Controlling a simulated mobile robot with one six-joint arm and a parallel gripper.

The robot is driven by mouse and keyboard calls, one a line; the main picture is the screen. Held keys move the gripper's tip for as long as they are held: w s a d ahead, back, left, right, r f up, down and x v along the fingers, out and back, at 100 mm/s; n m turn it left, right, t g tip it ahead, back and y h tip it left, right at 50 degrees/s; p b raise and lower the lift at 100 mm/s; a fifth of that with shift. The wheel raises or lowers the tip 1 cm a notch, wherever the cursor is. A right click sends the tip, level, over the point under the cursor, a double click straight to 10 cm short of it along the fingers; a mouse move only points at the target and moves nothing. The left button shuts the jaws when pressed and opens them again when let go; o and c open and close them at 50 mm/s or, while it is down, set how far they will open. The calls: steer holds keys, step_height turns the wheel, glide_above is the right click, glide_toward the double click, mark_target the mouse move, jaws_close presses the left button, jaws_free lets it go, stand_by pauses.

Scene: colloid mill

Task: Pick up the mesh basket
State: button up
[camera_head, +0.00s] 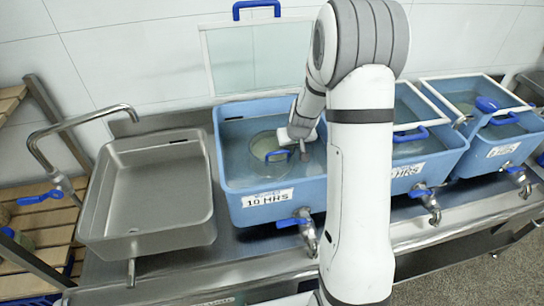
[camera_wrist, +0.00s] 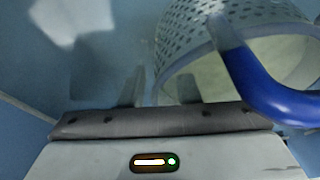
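The mesh basket (camera_head: 262,143) is a round perforated metal basket with a blue handle. It sits inside the left blue tub (camera_head: 232,180) labelled 10 HRS. In the wrist view the basket (camera_wrist: 185,32) fills the upper right, and its blue handle (camera_wrist: 262,88) arches in from the right edge. My gripper (camera_head: 303,152) is down in the same tub, just right of the basket in the head view. In the wrist view my gripper (camera_wrist: 160,92) has its two fingers apart with nothing held between them. The handle lies to the right of both fingers. My arm hides part of the tub's right side.
More blue tubs stand to the right, including a far right tub (camera_head: 500,147). An empty steel sink (camera_head: 160,195) with a faucet (camera_head: 85,120) is on the left. A blue-handled lid (camera_head: 245,65) stands upright behind the tub. Taps (camera_head: 303,228) stick out in front.

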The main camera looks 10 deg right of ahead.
steer(key=shift+c, duration=0.4)
jaws_close()
stand_by(1.0)
